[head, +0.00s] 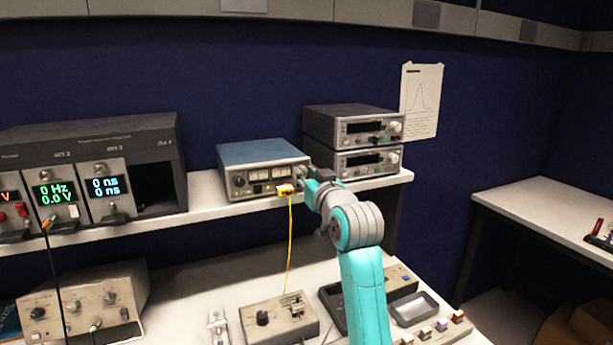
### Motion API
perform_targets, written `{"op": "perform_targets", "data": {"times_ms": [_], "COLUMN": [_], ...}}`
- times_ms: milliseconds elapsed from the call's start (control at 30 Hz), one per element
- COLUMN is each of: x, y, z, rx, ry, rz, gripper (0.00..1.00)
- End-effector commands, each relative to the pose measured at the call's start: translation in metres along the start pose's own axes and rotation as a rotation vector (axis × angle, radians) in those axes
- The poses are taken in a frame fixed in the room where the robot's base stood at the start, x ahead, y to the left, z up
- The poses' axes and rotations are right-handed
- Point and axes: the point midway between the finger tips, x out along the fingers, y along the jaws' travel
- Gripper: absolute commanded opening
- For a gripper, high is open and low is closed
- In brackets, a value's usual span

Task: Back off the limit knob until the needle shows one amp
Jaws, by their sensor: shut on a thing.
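A blue-topped power supply (262,155) stands on the shelf, with two small meters (269,175) on its front panel. The meters are too small here for me to read a needle. A dark knob (239,181) shows at the left of the panel. My gripper (306,184) is at the right end of the panel, shut on the limit knob, which it and the arm mostly hide. A yellow plug (286,189) sits at the panel's lower edge, just left of my gripper, with a yellow cable (289,245) hanging down.
Two stacked bench instruments (354,140) stand close to the right of the supply. A module rack (90,180) with lit displays is on the left. Below, the bench holds a small knob box (279,318), a grey tray (413,308) and a beige instrument (85,303).

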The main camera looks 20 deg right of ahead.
Motion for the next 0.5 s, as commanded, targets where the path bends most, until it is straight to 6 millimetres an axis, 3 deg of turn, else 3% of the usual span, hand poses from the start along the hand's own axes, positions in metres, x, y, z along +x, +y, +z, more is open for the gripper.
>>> {"op": "perform_targets", "data": {"times_ms": [167, 200, 267, 500], "x": [0.0001, 0.0001, 0.0001, 0.0000], "y": [0.0001, 0.0001, 0.0000, 0.0000], "z": [0.0004, 0.0004, 0.0004, 0.0002], "rx": [0.001, 0.001, 0.001, 0.001], "ry": [-0.001, -0.001, -0.001, -0.001], "rz": [0.000, 0.000, 0.000, 0.000], "gripper": [0.00, 0.33, 0.48, 0.51]}}
